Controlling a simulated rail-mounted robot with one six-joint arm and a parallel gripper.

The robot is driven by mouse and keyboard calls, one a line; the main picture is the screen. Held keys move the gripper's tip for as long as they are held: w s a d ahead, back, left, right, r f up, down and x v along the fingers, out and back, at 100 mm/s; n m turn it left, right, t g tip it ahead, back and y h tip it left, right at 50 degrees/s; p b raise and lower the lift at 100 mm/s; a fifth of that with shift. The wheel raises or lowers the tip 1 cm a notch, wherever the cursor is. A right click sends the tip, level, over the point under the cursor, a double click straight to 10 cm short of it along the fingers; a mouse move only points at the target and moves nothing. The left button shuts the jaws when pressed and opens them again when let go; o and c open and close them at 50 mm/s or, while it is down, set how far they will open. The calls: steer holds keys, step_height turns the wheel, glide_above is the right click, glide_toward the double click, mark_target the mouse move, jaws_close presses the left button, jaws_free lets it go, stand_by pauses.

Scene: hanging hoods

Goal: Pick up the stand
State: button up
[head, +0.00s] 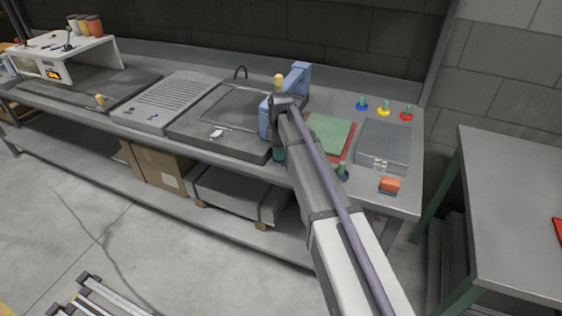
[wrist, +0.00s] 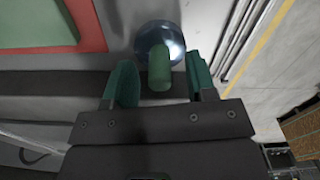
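A green stand with a round base and an upright post (head: 343,173) is on the bench near its front edge, just right of my arm in the head view. In the wrist view the green stand (wrist: 159,73) shows between the two teal fingers of my gripper (wrist: 158,62), its base beyond the fingertips. The fingers are apart with a gap on each side of the post, and no contact shows. In the head view my arm hides most of my gripper.
A green and red mat (head: 330,135) lies behind the stand. Blue (head: 362,104), yellow (head: 384,107) and red (head: 406,113) stands are at the back. The bench's front edge is close.

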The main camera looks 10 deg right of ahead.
jaws_close()
steer(key=shift+r, duration=0.1)
stand_by(0.4)
step_height(320, 180, up, 18)
steer(key=p, duration=1.8)
